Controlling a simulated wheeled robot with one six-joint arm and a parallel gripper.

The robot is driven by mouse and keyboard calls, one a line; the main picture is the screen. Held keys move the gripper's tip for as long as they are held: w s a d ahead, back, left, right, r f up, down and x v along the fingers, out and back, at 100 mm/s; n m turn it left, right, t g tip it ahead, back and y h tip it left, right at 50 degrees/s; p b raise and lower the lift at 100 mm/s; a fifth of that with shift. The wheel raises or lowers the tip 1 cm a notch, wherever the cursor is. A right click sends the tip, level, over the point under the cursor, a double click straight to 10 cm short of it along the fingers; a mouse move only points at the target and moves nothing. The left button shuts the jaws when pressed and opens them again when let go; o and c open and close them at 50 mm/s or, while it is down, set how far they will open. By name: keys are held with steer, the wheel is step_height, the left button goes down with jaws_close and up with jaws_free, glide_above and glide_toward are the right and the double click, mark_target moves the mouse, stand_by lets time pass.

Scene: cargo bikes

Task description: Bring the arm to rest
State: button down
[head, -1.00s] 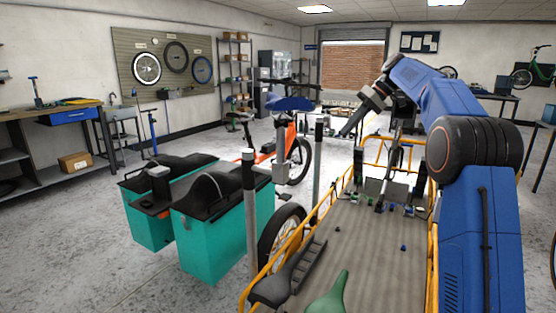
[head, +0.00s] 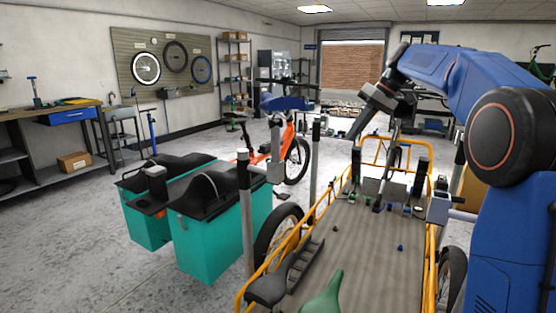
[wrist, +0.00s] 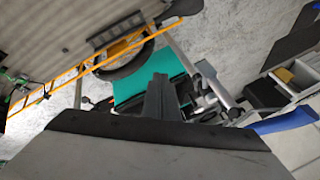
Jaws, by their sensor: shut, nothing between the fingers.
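My gripper (head: 352,137) hangs at the end of my blue arm, above the far left side of the yellow-railed cargo bed (head: 368,235). It points down and to the left, and its fingers are together with nothing between them. In the wrist view the dark shut fingers (wrist: 159,78) stand in front of a teal pannier (wrist: 140,78), apart from it as far as I can tell. My arm hides part of the back wall and the right side of the room.
Teal panniers (head: 210,235) with black tops stand left of the bed. Grey posts (head: 246,210) rise by its left rail. An orange bike (head: 290,140) is behind. A black saddle (head: 268,290) and a green saddle (head: 322,295) are at the front. Floor at left is clear.

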steer(key=s+f+m+h, duration=0.2)
steer(key=s, duration=1.1)
steer(key=s+d+f+m+t+h, duration=0.1)
steer(key=s+f, duration=0.7)
steer(key=s, duration=0.3)
steer(key=s+d+f+m+t+h, duration=0.1)
steer(key=s+d+f, duration=0.1)
steer(key=s+f, duration=0.6)
steer(key=s+d+f+m+t+h, duration=0.1)
steer(key=s+f, duration=0.7)
steer(key=s, duration=0.6)
steer(key=shift+s+d+m+h, duration=0.15)
steer(key=shift+d+m+h, duration=0.15)
steer(key=shift+h, duration=0.1)
